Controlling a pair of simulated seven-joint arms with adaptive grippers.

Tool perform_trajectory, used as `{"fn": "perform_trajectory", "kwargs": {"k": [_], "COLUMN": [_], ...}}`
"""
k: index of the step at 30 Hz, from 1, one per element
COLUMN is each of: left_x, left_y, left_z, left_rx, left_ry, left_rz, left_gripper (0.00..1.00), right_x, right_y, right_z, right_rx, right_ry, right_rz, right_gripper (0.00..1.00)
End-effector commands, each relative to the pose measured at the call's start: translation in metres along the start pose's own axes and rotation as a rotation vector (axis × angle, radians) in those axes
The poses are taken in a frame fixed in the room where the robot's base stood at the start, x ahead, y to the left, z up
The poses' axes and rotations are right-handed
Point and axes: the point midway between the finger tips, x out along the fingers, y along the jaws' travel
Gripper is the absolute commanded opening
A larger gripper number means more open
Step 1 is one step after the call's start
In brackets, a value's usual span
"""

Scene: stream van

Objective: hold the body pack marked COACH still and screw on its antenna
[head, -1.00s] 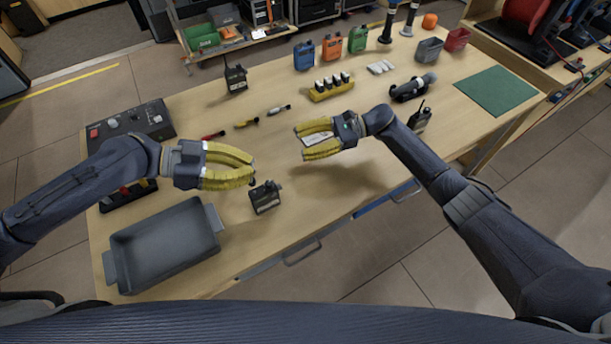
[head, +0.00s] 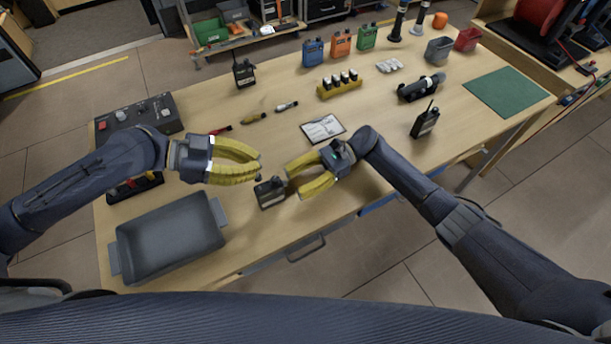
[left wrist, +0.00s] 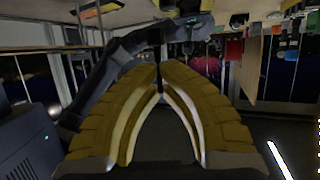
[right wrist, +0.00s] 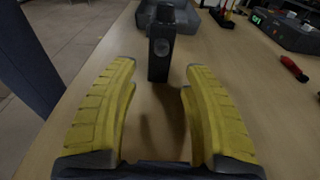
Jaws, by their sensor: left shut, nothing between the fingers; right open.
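A small dark body pack (head: 270,193) without an antenna stands near the table's front edge; its marking is too small to read. It also shows in the right wrist view (right wrist: 173,45), upright just beyond the fingertips. My right gripper (head: 296,181) is open and empty, its fingers pointing at the pack from the right. My left gripper (head: 259,168) is shut and empty, above and left of the pack. Its fingertips meet in the left wrist view (left wrist: 160,68).
Two other packs with antennas stand at the back left (head: 243,73) and right (head: 424,121). A grey tray (head: 170,240) is at front left, a control box (head: 140,116) behind it. A clipboard (head: 323,129) lies mid-table. A yellow battery holder (head: 340,87) stands farther back.

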Motion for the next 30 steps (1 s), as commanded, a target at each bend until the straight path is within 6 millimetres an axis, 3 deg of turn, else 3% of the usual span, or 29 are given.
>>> {"fn": "perform_trajectory", "kwargs": {"k": [15, 30], "left_x": [0.000, 0.000], "left_y": [0.000, 0.000], "left_z": [0.000, 0.000], "left_rx": [0.000, 0.000], "left_ry": [0.000, 0.000], "left_rz": [0.000, 0.000], "left_gripper": [0.00, 0.00], "right_x": [0.045, 0.056], "right_y": [-0.001, 0.000], "right_z": [0.000, 0.000], "right_rx": [-0.001, -0.001], "right_ry": [0.001, 0.000], "right_rz": [-0.002, -0.001], "right_gripper": [0.48, 0.48]}}
